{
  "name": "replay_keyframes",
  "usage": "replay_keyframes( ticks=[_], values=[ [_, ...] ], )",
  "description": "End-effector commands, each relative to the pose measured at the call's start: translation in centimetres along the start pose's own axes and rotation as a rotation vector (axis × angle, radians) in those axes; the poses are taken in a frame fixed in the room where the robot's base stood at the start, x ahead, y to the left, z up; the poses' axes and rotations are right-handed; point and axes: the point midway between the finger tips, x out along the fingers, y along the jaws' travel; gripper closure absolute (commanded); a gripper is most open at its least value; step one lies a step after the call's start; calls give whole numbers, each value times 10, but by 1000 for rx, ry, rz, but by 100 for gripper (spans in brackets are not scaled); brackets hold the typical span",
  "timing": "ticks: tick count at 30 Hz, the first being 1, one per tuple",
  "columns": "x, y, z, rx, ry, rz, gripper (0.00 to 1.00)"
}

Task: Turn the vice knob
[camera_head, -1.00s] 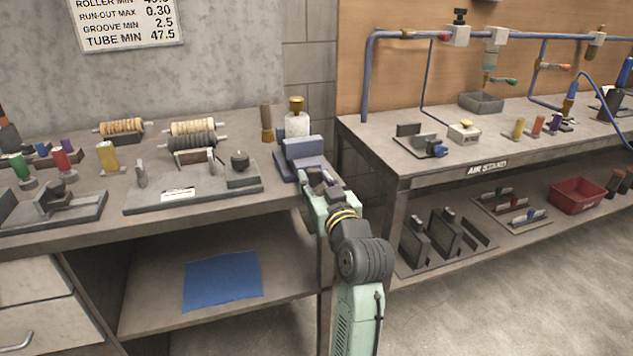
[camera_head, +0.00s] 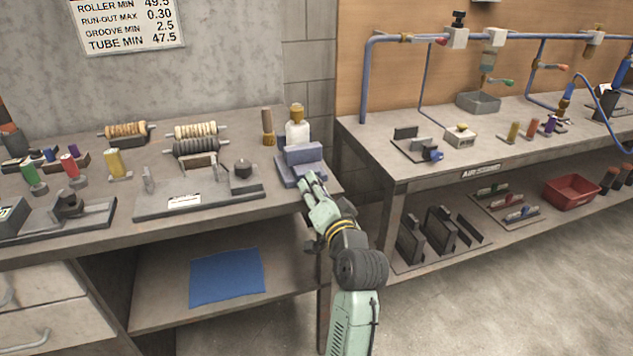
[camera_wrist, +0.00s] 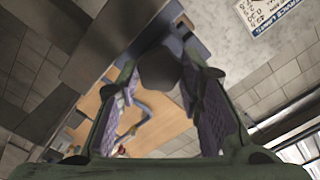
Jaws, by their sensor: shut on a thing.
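The blue-grey vice (camera_head: 305,154) stands at the right front corner of the left bench. My gripper (camera_head: 310,181) reaches up to its front side from the bench edge. In the wrist view, the dark grey faceted vice knob (camera_wrist: 160,70) sits between my two fingers with their purple pads. My gripper is shut on the knob. In the head view the knob is hidden behind my gripper. Part of the blue vice body shows behind the knob in the wrist view.
The air stand bench (camera_head: 480,160) is to the right, across a narrow gap. A blue cloth (camera_head: 227,277) lies on the lower shelf.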

Motion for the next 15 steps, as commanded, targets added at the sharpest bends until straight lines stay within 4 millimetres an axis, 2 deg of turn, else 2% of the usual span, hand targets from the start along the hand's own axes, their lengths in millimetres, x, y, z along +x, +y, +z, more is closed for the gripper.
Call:
replay_keyframes(
  ticks=[15],
  values=[
    [0,-1,-1,448,2,-1,94]
  ],
)
